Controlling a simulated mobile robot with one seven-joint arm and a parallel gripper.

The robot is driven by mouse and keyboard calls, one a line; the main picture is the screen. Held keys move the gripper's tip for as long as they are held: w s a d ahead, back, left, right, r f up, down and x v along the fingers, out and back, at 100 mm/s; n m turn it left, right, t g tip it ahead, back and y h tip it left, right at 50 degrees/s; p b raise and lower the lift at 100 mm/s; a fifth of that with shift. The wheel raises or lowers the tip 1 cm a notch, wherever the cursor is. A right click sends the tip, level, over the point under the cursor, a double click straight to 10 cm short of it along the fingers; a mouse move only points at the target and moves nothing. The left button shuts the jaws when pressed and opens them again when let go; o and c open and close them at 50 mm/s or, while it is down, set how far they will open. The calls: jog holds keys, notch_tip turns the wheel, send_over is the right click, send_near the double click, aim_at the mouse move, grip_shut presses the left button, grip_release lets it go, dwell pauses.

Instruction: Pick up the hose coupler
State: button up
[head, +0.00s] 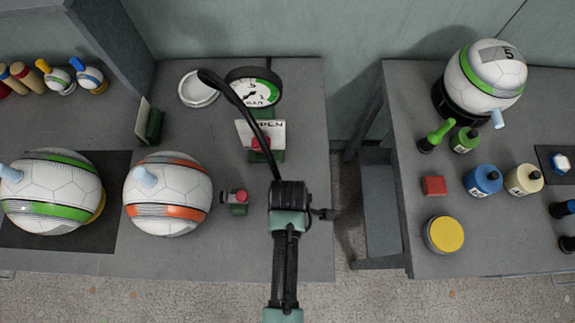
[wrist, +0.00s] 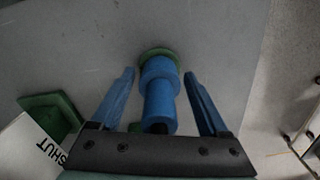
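The hose coupler (wrist: 160,95) shows in the wrist view as a stepped blue cylinder, its far end at a round green base (wrist: 160,54) on the grey bench. My gripper (wrist: 159,76) is open, with one blue finger on each side of the coupler. Gaps show between the fingers and the coupler. In the head view my wrist hides the coupler and the fingertips. A black hose (head: 240,108) curves from beside the pressure gauge (head: 257,90) down to my wrist.
The sign with the green base (head: 264,138) stands close behind my wrist. A small green-and-red fitting (head: 237,200) is to its left, then the orange-banded ball (head: 168,194). The bench's right edge is near, with a floor gap before the right bench (head: 405,190).

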grip_shut()
jog(key=shift+r, duration=0.1)
